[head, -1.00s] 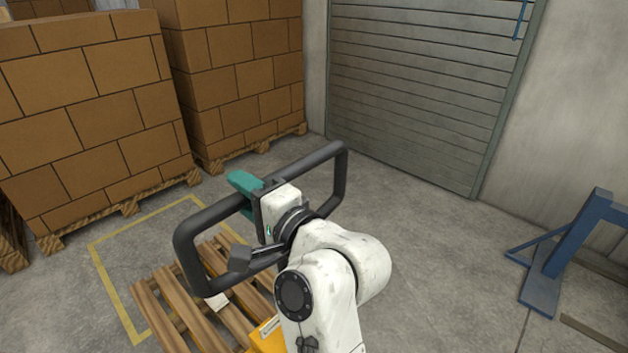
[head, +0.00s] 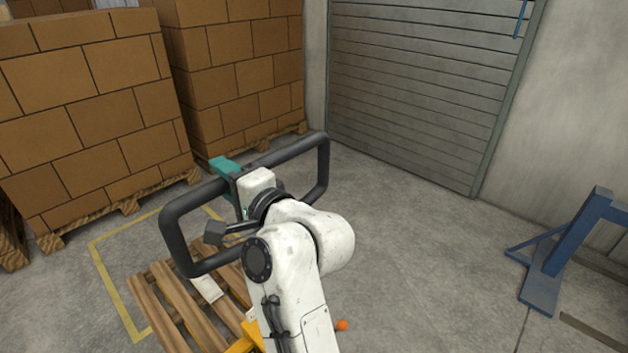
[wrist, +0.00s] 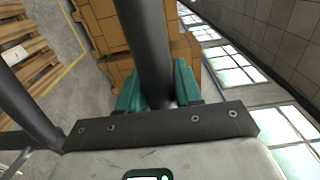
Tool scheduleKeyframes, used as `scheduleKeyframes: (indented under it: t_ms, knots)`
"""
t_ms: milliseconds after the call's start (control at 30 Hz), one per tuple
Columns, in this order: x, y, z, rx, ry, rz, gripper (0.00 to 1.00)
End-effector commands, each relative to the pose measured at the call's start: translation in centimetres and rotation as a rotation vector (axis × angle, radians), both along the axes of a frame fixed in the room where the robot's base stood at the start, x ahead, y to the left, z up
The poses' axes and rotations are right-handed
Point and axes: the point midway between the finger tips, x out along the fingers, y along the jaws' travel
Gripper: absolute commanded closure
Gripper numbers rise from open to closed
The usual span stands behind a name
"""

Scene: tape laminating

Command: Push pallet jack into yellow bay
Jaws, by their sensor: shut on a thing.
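The pallet jack shows in the head view as a black loop handle (head: 185,207) with a small piece of its yellow body (head: 245,343) low in the picture. My gripper (head: 224,166), with teal fingers, is shut on the top bar of the handle. In the wrist view the teal fingers (wrist: 157,92) sit on both sides of the black bar (wrist: 146,40). The yellow bay (head: 100,260) is a yellow outline on the floor at the left. A wooden pallet (head: 170,310) lies in front of the jack, partly inside the outline. My arm hides most of the jack's body.
Stacks of brown boxes (head: 85,110) on pallets stand behind the bay, and a second stack (head: 235,80) is beside them. A grey shutter door (head: 420,90) is at the back. A blue steel frame (head: 565,250) stands at the right. The floor between is clear.

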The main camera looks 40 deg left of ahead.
Motion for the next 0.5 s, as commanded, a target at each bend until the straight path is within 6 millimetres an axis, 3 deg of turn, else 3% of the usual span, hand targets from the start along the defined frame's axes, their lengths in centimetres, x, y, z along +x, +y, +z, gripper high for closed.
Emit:
scheduleKeyframes:
  t_ms: [500]
  knots:
    - [-0.2, 5.0, -0.4, -0.006, 0.001, 0.013, 0.92]
